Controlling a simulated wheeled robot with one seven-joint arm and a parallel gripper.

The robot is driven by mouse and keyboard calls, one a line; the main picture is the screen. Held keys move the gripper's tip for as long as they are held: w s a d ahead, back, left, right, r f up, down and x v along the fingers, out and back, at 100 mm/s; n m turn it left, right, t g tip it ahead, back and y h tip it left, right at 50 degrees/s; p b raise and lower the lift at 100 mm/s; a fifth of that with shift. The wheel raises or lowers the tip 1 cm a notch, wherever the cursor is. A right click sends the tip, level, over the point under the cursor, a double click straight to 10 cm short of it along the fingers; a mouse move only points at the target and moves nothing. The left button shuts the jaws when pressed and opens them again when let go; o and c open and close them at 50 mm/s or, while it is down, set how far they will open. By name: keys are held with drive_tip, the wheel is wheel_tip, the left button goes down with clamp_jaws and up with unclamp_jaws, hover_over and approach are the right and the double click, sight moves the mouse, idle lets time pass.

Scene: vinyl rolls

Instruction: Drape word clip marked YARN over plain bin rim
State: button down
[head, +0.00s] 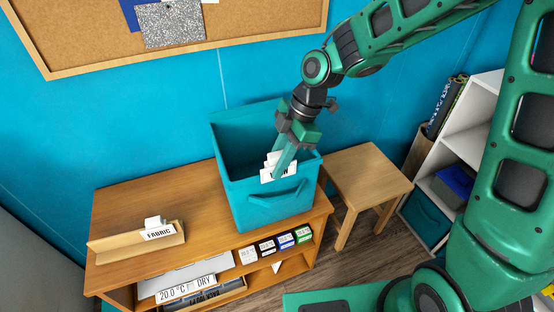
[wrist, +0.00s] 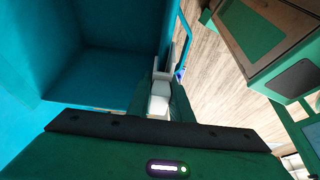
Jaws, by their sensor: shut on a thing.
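A teal fabric bin (head: 265,207) with a front handle stands open on the right part of the wooden shelf unit. My gripper (head: 279,170) points down at the bin's front rim and is shut on a white word clip (head: 268,177). The clip's label faces forward at the rim; its lettering is partly covered by my finger, and only the last letters show. In the wrist view the white clip (wrist: 160,98) sits between my fingers at the edge of the bin (wrist: 95,65), whose inside looks empty. I cannot tell whether the clip rests on the rim.
A wooden stool (head: 368,172) stands right of the bin, beside a white shelf (head: 470,143).

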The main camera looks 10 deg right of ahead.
drive_tip(key=shift+f, duration=0.2)
idle(0.4)
drive_tip(key=shift+f, duration=0.85)
drive_tip(key=c, duration=1.5)
unclamp_jaws()
drive_tip(key=shift+v, duration=3.5)
